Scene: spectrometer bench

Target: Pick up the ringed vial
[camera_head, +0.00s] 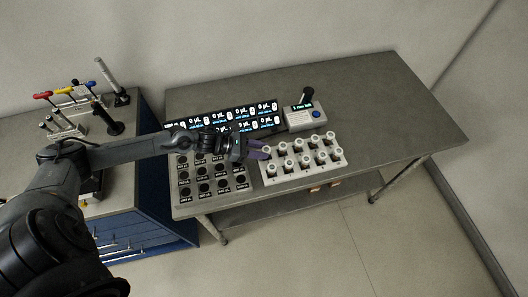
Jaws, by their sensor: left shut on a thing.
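A white rack (306,173) stands on the grey table and holds several white-capped vials (304,160) in rows. My left gripper (260,150) reaches in from the left, with its purple fingers at the rack's back left corner. It is shut on a vial (266,150), which the fingers partly hide. At this size I cannot make out a ring on any vial, nor whether the held vial is clear of the rack. My right gripper is not in view.
A dark rack (212,189) with labelled round holes lies under my left forearm. A blue cabinet (150,236) with tools on top stands left. The table's right side is clear.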

